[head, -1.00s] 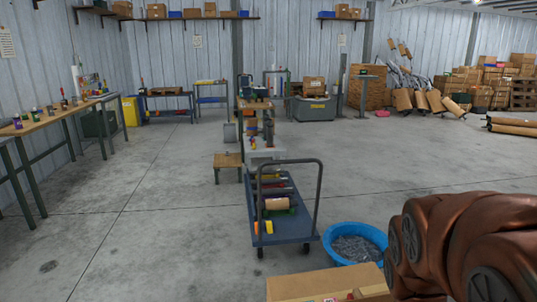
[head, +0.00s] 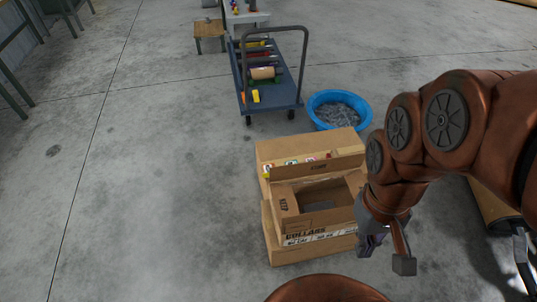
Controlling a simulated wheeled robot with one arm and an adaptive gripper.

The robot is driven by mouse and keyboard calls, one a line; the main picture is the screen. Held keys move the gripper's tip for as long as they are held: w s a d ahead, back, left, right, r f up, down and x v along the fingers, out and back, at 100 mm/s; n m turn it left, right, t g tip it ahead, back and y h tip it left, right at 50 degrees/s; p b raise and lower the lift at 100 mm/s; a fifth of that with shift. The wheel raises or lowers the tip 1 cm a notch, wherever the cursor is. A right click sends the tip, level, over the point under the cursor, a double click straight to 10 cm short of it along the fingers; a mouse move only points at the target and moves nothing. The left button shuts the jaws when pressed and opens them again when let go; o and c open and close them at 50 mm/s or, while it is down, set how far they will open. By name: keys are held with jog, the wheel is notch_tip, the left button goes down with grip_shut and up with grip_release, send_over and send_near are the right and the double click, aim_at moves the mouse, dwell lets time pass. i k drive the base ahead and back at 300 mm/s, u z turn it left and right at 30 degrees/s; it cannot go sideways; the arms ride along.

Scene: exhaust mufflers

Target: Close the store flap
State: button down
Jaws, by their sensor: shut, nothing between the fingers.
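An open cardboard carton (head: 318,238) marked "COLLARS" stands on the floor in the lower middle of the head view. Its inside shows from above. One flap (head: 287,206) shows at the left of the opening and another (head: 318,168) stands raised along its back. Which one is the store flap I cannot tell. My gripper (head: 370,246) points down beside the carton's right front corner. It is shut and empty, and partly hidden by my own arm. Whether it touches the carton is unclear. My arm covers part of the carton's right side.
A blue tub (head: 341,98) of grey metal bits stands behind the carton. A blue platform trolley (head: 285,92) with an upright handle stands further back. A small wooden stool (head: 208,30) is beyond it.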

aim_at(293, 171)
jog(key=k, duration=0.4)
jog(key=u, duration=0.5)
jog(key=i, duration=0.95)
jog(key=u, duration=0.65)
